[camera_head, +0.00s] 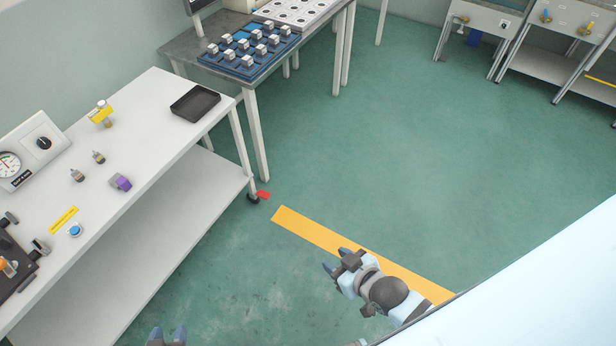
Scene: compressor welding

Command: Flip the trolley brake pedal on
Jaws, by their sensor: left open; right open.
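The trolley is the white two-level bench (165,113) on the left. A small red pedal (263,194) sticks out at floor level beside the dark caster (253,199) under its right-hand leg. I cannot tell from here whether the pedal is up or down. My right gripper (335,260) is open and empty, below and right of the pedal in the picture and apart from it. My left gripper (168,335) is open at the bottom edge, in front of the trolley; only its finger ends show.
A grey table (180,45) with a blue tray (287,50) of metal blocks stands behind the trolley, its leg close to the pedal. A black tray (195,103) and small parts lie on the trolley top. A yellow floor stripe (310,229) runs past the pedal. The green floor (430,170) rightward is clear.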

